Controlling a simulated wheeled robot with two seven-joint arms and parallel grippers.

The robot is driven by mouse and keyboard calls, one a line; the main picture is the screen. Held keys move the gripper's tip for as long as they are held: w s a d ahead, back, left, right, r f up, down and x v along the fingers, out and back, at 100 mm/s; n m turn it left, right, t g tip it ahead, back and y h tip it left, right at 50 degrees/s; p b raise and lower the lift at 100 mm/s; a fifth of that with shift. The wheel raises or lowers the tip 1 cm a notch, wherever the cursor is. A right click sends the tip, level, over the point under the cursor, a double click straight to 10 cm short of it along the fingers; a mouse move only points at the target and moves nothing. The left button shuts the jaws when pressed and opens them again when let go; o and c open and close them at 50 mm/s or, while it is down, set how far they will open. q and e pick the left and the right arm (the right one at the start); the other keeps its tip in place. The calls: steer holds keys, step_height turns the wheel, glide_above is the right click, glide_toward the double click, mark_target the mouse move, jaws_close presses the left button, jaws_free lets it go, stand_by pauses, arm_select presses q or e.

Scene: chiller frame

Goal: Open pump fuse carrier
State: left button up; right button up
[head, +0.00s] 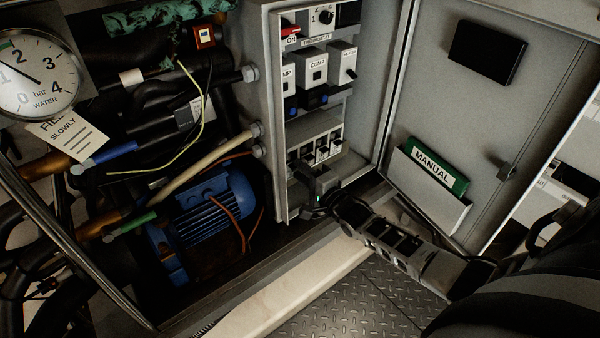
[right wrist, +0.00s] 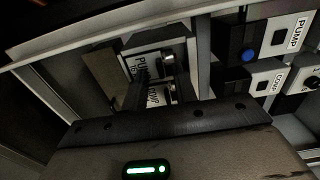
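The row of small fuse carriers (head: 322,151) sits low in the grey electrical box in the head view. In the right wrist view the pump fuse carrier (right wrist: 146,62), with a white PUMP label and a grey-black grip, is just ahead of my fingers. The COMP fuse carrier (right wrist: 156,97) is beside it, partly hidden by the fingers. My right gripper (head: 318,181) is just below and in front of the row; its fingers (right wrist: 160,88) look apart, with the carriers showing between and beyond them. Contact cannot be made out. My left gripper is not in view.
Breakers with PUMP and COMP labels (head: 314,67) are above the fuse row. The open door (head: 490,110) at right carries a green manual (head: 437,166) in a pocket. A blue motor (head: 205,220), hoses and a water gauge (head: 38,78) fill the left.

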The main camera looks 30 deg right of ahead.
steer(key=shift+w, duration=0.5)
jaws_close()
